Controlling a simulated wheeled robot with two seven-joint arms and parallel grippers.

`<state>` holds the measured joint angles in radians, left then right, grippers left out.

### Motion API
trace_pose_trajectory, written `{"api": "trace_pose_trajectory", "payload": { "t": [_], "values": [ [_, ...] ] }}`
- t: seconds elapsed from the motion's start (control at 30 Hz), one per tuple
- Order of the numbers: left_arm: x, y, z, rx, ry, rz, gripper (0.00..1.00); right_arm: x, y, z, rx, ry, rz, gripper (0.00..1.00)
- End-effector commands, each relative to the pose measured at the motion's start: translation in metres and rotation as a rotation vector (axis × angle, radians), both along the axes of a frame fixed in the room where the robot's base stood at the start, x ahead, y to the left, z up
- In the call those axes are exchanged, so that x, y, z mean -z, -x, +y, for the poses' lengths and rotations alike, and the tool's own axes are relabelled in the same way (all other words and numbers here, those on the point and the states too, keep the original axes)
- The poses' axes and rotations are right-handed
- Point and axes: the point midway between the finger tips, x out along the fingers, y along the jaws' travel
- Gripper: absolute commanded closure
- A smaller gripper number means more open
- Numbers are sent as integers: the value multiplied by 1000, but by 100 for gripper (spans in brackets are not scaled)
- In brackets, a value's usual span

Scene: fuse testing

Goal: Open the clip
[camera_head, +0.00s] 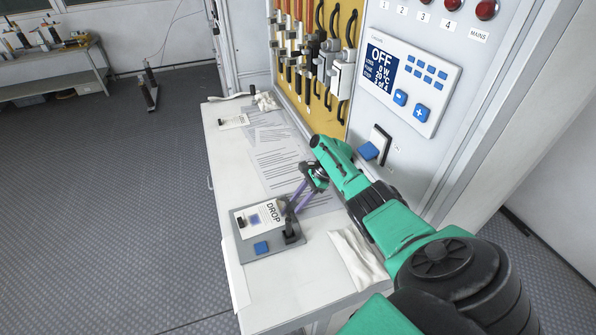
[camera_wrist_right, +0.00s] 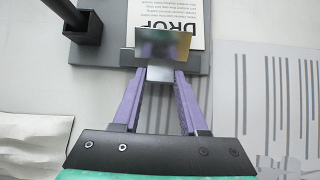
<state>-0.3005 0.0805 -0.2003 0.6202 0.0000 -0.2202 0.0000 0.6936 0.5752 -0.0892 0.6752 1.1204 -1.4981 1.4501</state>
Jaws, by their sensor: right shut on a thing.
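My right gripper (camera_head: 293,207) reaches down from the right to the grey test box (camera_head: 271,252) on the white table. In the wrist view its purple fingers (camera_wrist_right: 160,78) are shut on a shiny metal piece (camera_wrist_right: 165,43), which seems to be the clip. The piece lies over the white DROP panel (camera_head: 247,222) and covers part of its print. I cannot tell how far the clip is raised. My left gripper is not in view.
A blue button (camera_head: 261,247) and a black post in a block (camera_head: 291,238) sit on the box's front part. Printed sheets (camera_head: 277,165) lie behind, and a white cloth (camera_head: 357,258) lies to the right. The control cabinet (camera_head: 420,150) stands close to my right arm.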

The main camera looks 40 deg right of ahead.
Motion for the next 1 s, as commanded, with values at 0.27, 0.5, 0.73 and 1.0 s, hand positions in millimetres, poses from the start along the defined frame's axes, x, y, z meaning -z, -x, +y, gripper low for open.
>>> {"api": "trace_pose_trajectory", "payload": {
  "t": [0.27,0.5,0.73,1.0],
  "values": [
    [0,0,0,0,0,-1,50,-1,0,0,1,1,-1,28],
    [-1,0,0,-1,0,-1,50,-1,0,0,1,1,0,28],
    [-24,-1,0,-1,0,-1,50,-34,0,-1,-1,3,-1,28],
    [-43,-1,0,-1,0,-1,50,-107,-1,-1,-1,3,-5,28]
  ]
}}
